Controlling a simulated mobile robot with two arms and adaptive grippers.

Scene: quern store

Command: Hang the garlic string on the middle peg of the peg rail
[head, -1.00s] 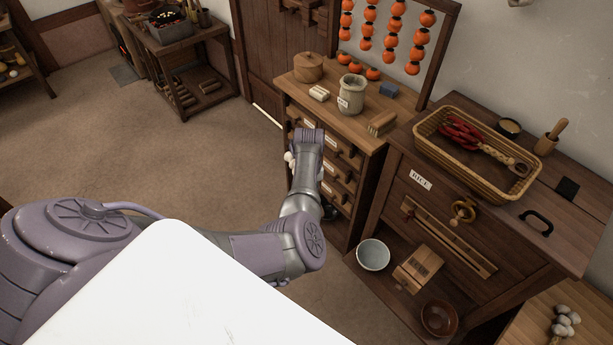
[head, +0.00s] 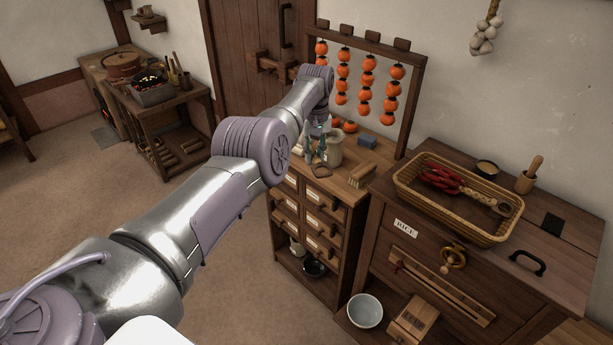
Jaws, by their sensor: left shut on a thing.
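A garlic string (head: 485,38), pale bulbs on a braid, hangs against the wall at the upper right; its top is cut off by the picture edge, so what it hangs from is hidden. No peg rail can be made out on the wall in view. My left gripper (head: 316,152) points down over the drawer chest, in front of the grey jar. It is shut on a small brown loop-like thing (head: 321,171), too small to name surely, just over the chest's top. The left gripper is well left of the garlic string. My right gripper is not in view.
A frame with strung persimmons (head: 368,78) stands behind. A basket with red chillies (head: 460,233) sits on the rice chest (head: 545,243) at right.

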